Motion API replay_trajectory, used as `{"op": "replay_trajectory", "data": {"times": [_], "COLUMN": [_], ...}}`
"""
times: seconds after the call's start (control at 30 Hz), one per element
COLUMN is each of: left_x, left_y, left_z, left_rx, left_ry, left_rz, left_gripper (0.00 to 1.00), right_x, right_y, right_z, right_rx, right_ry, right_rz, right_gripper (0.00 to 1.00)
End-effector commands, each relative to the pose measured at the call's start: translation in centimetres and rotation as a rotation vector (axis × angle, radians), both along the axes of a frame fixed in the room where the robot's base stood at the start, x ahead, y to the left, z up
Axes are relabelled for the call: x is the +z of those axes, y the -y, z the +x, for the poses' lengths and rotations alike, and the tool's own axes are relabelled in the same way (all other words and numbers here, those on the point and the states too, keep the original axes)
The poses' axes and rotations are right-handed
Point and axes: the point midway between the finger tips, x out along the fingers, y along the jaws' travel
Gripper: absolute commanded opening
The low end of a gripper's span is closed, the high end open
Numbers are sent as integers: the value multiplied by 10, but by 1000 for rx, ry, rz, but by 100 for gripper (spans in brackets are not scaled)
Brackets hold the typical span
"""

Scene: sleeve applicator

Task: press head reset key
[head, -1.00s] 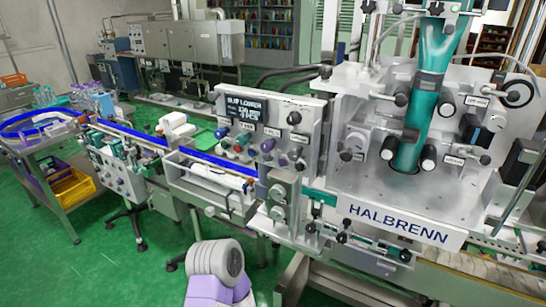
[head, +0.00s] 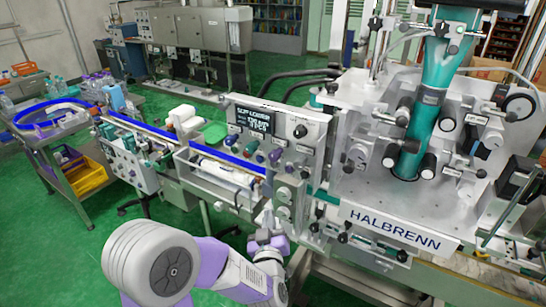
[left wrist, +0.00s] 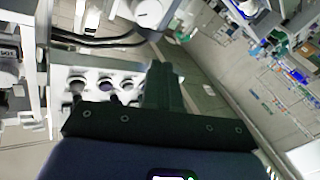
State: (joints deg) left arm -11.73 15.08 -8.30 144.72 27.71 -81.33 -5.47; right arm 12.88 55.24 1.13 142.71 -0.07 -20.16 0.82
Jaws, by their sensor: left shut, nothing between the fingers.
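The white control panel (head: 312,133) with its dark display (head: 253,120) and a row of coloured knobs stands left of the HALBRENN machine head (head: 400,165). The panel's lettering is too small to read, so I cannot tell which control is the head reset key. My left gripper (head: 265,238) is below and in front of the panel, apart from it. In the left wrist view my left gripper (left wrist: 165,85) shows as dark shut fingers, empty, with the panel's knobs (left wrist: 103,84) beyond and to the left. My right gripper is not in view.
A conveyor with a blue belt edge (head: 135,126) runs left from the panel. A grey box with round dials (head: 290,200) sits under the panel, near my gripper. A trolley with a yellow bin (head: 83,180) stands at left on open green floor.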

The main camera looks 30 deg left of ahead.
Motion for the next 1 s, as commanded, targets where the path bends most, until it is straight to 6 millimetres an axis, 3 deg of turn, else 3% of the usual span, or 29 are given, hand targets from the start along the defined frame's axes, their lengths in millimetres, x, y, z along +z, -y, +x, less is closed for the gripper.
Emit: {"op": "replay_trajectory", "data": {"times": [0.03,0.1,0.2,0.3,0.77,1.0], "left_x": [32,61,90,105,110,110], "left_y": [-7,-17,-27,-32,-34,-32], "left_z": [-8,-18,-32,-40,-42,-20], "left_rx": [42,96,155,191,205,205], "left_ry": [73,150,231,276,292,291], "left_rz": [9,20,30,35,37,38], "left_gripper": [0,0,0,0,0,0], "right_x": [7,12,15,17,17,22], "right_y": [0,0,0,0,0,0], "right_z": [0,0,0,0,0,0], "right_rx": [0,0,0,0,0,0], "right_ry": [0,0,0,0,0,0], "right_rz": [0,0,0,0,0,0], "right_gripper": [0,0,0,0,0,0]}}
